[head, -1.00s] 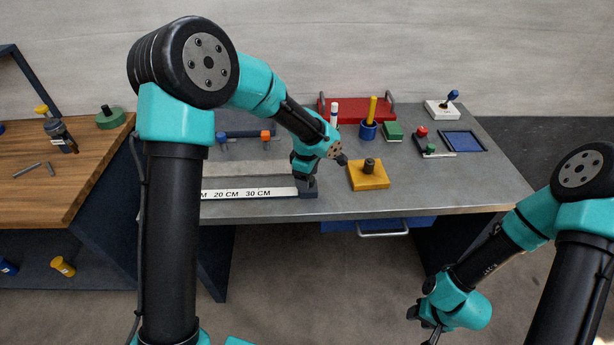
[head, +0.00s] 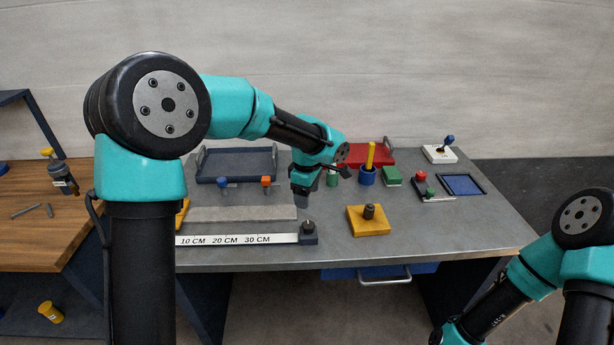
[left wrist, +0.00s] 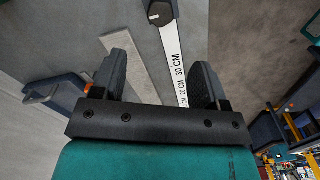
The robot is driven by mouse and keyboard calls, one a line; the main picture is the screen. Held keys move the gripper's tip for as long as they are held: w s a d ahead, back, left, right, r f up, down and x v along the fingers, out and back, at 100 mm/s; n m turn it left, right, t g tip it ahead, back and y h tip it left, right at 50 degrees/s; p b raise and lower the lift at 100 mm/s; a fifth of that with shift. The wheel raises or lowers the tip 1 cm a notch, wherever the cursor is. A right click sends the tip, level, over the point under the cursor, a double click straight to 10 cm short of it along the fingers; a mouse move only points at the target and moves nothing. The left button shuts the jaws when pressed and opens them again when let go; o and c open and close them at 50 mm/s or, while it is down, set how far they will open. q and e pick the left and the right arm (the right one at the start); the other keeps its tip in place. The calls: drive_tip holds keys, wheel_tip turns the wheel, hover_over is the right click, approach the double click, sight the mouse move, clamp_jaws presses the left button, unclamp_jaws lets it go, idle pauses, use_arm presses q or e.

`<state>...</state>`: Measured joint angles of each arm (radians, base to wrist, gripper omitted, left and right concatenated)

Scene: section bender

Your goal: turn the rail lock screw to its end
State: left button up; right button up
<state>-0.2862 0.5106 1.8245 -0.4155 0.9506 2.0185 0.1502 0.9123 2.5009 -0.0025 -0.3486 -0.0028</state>
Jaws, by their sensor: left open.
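The rail lock screw (head: 308,226) is a small dark knob on the dark block at the right end of the white scale rail (head: 226,240). In the left wrist view the knob (left wrist: 155,15) shows at the top edge, with a light mark on its face. My left gripper (head: 301,203) is above the bench, behind the screw and apart from it. In the left wrist view its two fingers (left wrist: 161,72) are spread with nothing between them. My right gripper is below the bottom edge of the head view.
A grey bar (head: 243,213) lies behind the rail. A yellow block with a dark knob (head: 368,220) stands to the right. A blue cup with a yellow rod (head: 368,176), a green block (head: 392,176) and trays are farther back. The bench's front right is clear.

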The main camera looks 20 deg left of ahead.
use_arm(q)
wheel_tip(320, 180, up, 6)
drive_tip(key=shift+f, duration=0.1)
idle(0.4)
